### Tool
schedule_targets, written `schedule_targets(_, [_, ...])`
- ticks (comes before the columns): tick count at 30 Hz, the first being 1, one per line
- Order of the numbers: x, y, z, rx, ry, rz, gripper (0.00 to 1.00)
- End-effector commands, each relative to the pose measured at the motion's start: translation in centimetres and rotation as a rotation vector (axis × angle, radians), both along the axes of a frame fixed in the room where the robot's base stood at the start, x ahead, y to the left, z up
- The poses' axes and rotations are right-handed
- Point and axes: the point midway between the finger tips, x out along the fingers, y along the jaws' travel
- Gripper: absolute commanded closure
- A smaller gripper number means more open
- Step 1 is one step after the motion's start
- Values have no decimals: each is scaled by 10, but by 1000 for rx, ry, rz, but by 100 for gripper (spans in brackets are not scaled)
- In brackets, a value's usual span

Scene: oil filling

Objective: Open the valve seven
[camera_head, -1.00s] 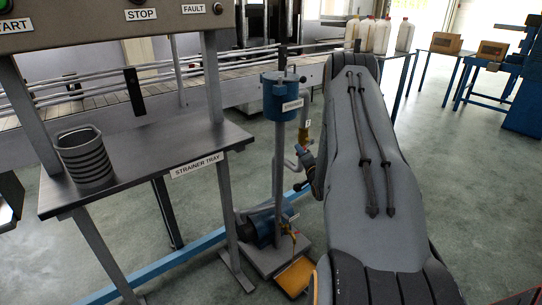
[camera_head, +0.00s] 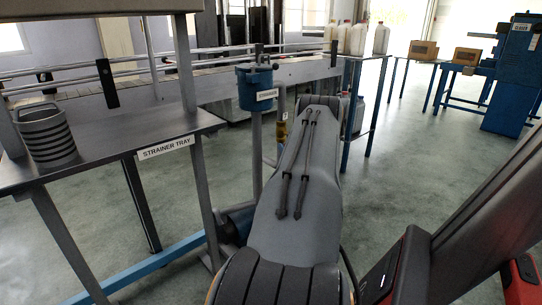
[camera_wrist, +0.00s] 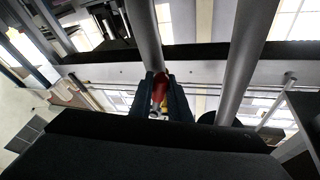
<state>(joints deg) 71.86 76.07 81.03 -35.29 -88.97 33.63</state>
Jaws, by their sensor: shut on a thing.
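In the wrist view my gripper (camera_wrist: 160,98) has its two dark fingers on either side of a red handle (camera_wrist: 160,86) and is shut on it. The handle lies below a grey pipe (camera_wrist: 144,35) in the picture. I cannot read a valve number or tell how far the handle is turned.
The strainer tray table (camera_head: 95,145) with a ribbed grey container (camera_head: 47,137) stands at the left. A conveyor (camera_head: 215,77) runs behind. White jugs (camera_head: 358,39) and cardboard boxes (camera_head: 423,51) stand on tables at the back right. The floor (camera_head: 420,165) at right is clear.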

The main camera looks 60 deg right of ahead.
Motion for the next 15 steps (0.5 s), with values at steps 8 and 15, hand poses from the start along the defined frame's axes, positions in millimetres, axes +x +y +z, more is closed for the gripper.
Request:
schedule_targets(8, [-8,-9,-4,-70,23,-11,100])
schedule_targets(15, [-8,-10,-3,-84,27,-12,100])
